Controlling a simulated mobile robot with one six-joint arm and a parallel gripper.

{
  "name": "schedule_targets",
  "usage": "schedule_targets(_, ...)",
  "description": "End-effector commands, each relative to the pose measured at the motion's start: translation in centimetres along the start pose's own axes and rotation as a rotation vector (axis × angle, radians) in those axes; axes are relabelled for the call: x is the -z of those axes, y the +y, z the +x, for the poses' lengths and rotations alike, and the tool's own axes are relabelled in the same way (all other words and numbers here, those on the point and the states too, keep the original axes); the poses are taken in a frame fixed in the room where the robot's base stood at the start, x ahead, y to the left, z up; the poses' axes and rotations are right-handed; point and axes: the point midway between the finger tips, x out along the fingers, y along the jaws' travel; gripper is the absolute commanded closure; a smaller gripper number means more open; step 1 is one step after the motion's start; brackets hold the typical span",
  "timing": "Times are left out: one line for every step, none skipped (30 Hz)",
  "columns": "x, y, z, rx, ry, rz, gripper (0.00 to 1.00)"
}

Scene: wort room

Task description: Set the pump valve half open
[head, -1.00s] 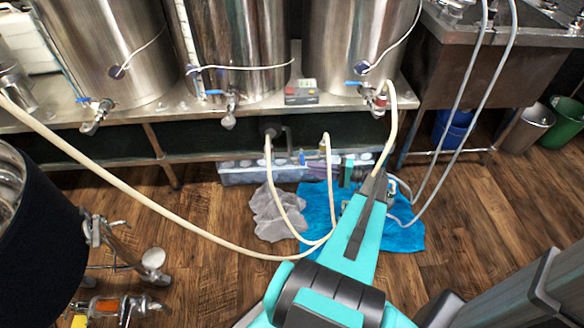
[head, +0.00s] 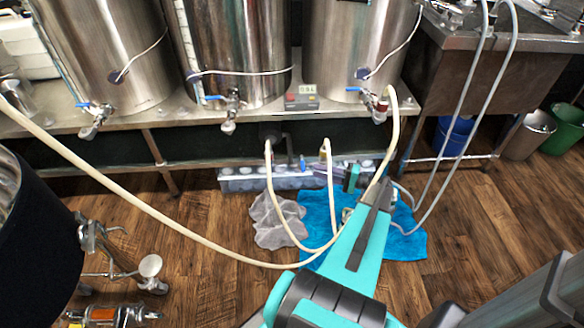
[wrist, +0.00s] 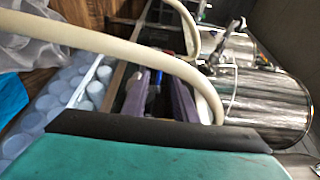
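The dark pump (head: 272,134) sits in shadow under the steel bench, with a pale hose on it. A small blue piece (head: 303,168), which looks like the valve lever, shows low beside it. In the wrist view a blue piece (wrist: 157,78) lies beyond and between my purple fingers. My gripper (head: 322,172) reaches in low under the bench edge from the right. In the wrist view my gripper (wrist: 158,98) has its two fingers apart with nothing clearly held between them. The lever's angle and any contact are too small to tell.
Pale hoses (head: 332,195) loop close beside my arm, and one crosses the wrist view. A tray of pale cups (head: 240,178) stands under the bench. A grey cloth (head: 275,220) and a blue cloth (head: 405,240) lie on the floor. Steel kettles (head: 240,50) stand above.

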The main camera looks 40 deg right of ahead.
Motion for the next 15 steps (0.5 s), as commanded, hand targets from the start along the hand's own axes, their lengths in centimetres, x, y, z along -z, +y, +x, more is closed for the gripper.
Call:
schedule_targets(-0.1, 0.0, 0.8, 0.001, -0.003, 0.0, 0.74)
schedule_targets(-0.1, 0.0, 1.2, 0.0, -0.002, 0.0, 0.74)
schedule_targets(-0.1, 0.1, 1.7, 0.0, -0.002, 0.0, 0.74)
schedule_targets(-0.1, 0.1, 2.1, 0.0, -0.002, 0.0, 0.74)
schedule_targets(-0.1, 0.1, 2.6, 0.0, -0.003, 0.0, 0.74)
schedule_targets(-0.1, 0.1, 3.2, 0.0, -0.003, 0.0, 0.74)
schedule_targets(-0.1, 0.1, 3.6, 0.0, -0.002, 0.0, 0.74)
schedule_targets(-0.1, 0.1, 4.0, 0.0, -0.002, 0.0, 0.74)
schedule_targets(-0.1, 0.1, 4.6, 0.0, -0.002, 0.0, 0.74)
schedule_targets(-0.1, 0.1, 5.0, 0.0, -0.002, 0.0, 0.74)
schedule_targets(-0.1, 0.1, 5.5, 0.0, -0.002, 0.0, 0.74)
schedule_targets(-0.1, 0.1, 6.0, 0.0, -0.002, 0.0, 0.74)
schedule_targets(-0.1, 0.1, 6.5, -0.001, -0.002, 0.0, 0.74)
schedule_targets(-0.1, 0.1, 6.9, -0.001, -0.002, 0.0, 0.74)
schedule_targets(-0.1, 0.1, 7.5, 0.0, -0.002, 0.0, 0.74)
